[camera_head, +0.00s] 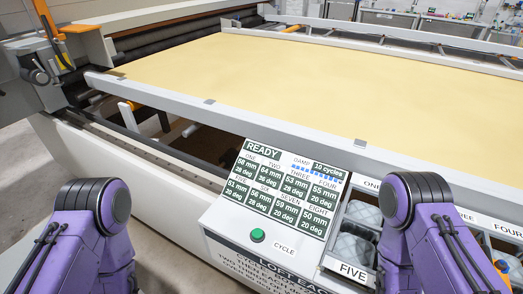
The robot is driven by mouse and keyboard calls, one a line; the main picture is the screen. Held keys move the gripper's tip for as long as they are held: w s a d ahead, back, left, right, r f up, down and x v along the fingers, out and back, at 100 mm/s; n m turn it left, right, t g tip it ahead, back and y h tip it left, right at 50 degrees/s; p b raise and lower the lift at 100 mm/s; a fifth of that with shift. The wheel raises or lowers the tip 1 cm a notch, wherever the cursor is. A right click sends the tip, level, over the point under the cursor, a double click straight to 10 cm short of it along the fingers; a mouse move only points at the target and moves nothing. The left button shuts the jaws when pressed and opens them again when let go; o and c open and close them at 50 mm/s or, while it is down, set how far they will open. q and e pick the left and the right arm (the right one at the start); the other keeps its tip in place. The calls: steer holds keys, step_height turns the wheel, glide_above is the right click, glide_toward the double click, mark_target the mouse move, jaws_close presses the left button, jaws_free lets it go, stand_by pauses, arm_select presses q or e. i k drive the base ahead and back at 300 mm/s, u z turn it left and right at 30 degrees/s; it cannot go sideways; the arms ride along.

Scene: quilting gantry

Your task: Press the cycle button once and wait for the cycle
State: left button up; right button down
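The green round cycle button (257,235) sits on the sloped white control panel (225,213), left of the label "CYCLE". The display (285,185) above it reads "READY", with "DAMP 10 cycles" at its top right and several numbered cells of mm and degree values. My purple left arm comes in at the lower left and my purple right arm at the lower right. Neither gripper shows in the view. Nothing visible touches the button.
A yellow quilt sheet (260,75) lies stretched on the gantry frame behind the panel. A rail (250,118) runs along its front. Labelled bins (350,246) with grey contents stand right of the panel, partly hidden by my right arm. Floor shows at the left.

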mark_target(257, 234)
steer(key=z, duration=1)
steer(key=k, duration=0.65)
steer(key=u, duration=1.15)
steer(key=i, duration=0.5)
